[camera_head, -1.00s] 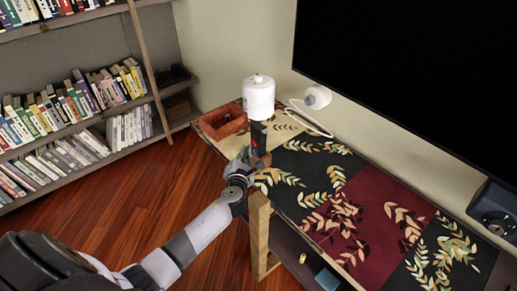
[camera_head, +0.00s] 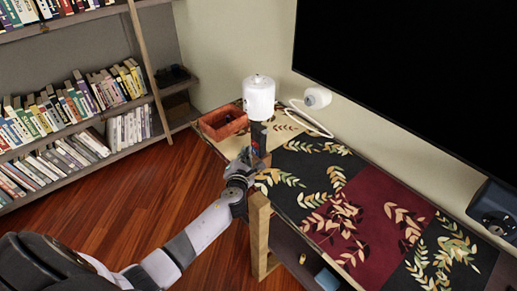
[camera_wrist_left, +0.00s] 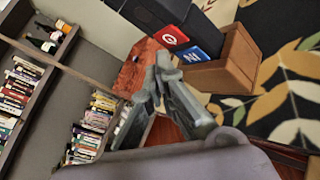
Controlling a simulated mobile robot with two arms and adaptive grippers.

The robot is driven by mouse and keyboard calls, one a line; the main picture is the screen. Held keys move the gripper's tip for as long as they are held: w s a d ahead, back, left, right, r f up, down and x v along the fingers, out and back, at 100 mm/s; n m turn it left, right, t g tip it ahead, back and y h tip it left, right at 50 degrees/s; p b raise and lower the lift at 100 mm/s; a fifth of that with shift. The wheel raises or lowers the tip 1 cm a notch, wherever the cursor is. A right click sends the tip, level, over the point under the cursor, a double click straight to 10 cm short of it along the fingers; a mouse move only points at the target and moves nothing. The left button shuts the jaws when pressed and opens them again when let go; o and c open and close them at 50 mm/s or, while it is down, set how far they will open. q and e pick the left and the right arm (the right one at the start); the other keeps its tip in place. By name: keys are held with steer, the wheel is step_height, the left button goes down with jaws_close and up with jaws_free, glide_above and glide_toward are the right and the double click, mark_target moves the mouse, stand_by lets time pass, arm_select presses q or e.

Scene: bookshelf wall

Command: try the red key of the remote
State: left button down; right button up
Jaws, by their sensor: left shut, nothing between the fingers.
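The dark remote (camera_head: 258,137) stands upright in a brown wooden holder (camera_head: 265,159) near the left edge of the table. In the left wrist view its red key (camera_wrist_left: 172,38), with a white mark, is beside a blue key (camera_wrist_left: 197,53), and the wooden holder (camera_wrist_left: 228,65) is to the right. My left gripper (camera_head: 247,156) is shut and empty, just in front of the remote. In the left wrist view its fingertips (camera_wrist_left: 163,62) appear just below the red key; I cannot tell whether they touch it. My right gripper is not in view.
A reddish-brown box (camera_head: 222,128) and a white cylinder (camera_head: 258,97) stand near the remote. A white round device (camera_head: 318,97) with a curved stem is behind. The patterned tabletop (camera_head: 370,205) is mostly clear. A large black screen hangs above it.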

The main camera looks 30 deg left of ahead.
arm_select(q)
steer(key=shift+w, duration=0.1)
stand_by(0.3)
steer(key=shift+w+d, duration=0.2)
steer(key=shift+w, duration=0.15)
steer(key=shift+w+d, duration=0.15)
steer(key=shift+w, duration=0.15)
stand_by(0.5)
steer(key=shift+s+a+p, duration=0.35)
steer(key=shift+s+p, duration=0.2)
steer(key=shift+s, duration=0.2)
steer(key=shift+s, duration=0.1)
steer(key=shift+s+a, duration=0.2)
steer(key=shift+s, duration=0.15)
steer(key=s, duration=0.1)
steer(key=s+a+p, duration=0.1)
steer(key=s, duration=0.1)
steer(key=s+a, duration=0.1)
steer(key=shift+s+p, duration=0.35)
steer(key=shift+p, duration=0.05)
